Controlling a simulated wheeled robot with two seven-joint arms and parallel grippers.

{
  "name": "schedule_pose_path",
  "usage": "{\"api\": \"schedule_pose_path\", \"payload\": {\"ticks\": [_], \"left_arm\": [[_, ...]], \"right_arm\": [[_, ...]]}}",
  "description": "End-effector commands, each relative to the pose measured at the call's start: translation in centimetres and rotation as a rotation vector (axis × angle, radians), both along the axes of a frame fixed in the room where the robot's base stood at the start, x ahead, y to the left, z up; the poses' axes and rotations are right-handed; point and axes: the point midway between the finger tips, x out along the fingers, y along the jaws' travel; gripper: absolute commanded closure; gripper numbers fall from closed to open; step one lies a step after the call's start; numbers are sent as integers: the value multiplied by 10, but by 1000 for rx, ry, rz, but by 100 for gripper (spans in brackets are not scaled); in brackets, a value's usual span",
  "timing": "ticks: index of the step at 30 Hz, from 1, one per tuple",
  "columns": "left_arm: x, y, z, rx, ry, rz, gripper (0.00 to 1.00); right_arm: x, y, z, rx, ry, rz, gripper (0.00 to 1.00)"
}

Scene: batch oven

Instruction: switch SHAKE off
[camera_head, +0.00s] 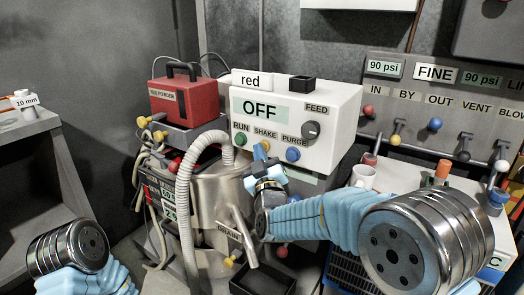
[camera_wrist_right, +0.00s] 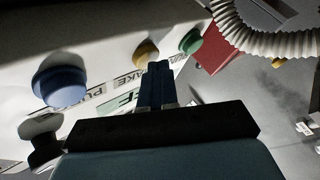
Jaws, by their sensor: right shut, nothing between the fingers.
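The white control box (camera_head: 335,110) has a display reading OFF (camera_head: 259,107). Below it is the SHAKE label (camera_head: 265,134), with the yellow SHAKE button (camera_head: 265,145) partly hidden behind my right gripper (camera_head: 261,154). In the right wrist view the yellow button (camera_wrist_right: 145,52) is just beyond the closed fingertips (camera_wrist_right: 157,66); I cannot tell whether they touch it. My right gripper is shut and empty. My left gripper is not in view; only a left arm link shows at lower left.
The green RUN button (camera_head: 241,139) and blue PURGE button (camera_head: 292,154) flank SHAKE. The FEED knob (camera_head: 311,130) is to the right. A ribbed hose (camera_head: 185,190) and metal vessel (camera_head: 222,190) stand left below. A white mug (camera_head: 363,177) stands at right.

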Motion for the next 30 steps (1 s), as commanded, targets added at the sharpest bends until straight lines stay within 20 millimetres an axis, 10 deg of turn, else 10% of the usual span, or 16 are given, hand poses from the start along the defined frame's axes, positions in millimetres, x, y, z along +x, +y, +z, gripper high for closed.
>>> {"api": "schedule_pose_path", "payload": {"ticks": [30], "left_arm": [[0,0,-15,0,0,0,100]], "right_arm": [[-18,11,-2,2,-1,-1,100]]}}
